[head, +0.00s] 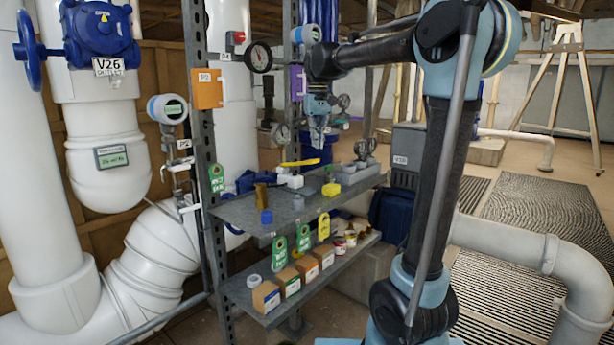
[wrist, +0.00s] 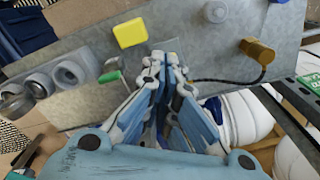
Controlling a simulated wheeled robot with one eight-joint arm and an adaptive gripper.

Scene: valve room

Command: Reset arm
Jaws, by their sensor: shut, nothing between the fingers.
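My gripper (head: 318,138) hangs from my arm above the grey metal shelf rack, with its fingers pointing down. In the wrist view the fingers (wrist: 165,62) are together and hold nothing. The upper shelf (wrist: 195,20) lies beyond the fingertips. A yellow block (head: 331,189) is on that shelf, and it also shows in the wrist view (wrist: 130,33), left of the fingertips. The gripper appears clear of the shelf items.
The upper shelf also bears a blue cap (head: 266,216), a brass fitting (head: 261,196) and grey fittings (head: 362,158). Small boxes (head: 266,297) line the lower shelf. A rack post (head: 196,100) and white pipes (head: 40,180) stand left. Striped mats (head: 545,215) lie right.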

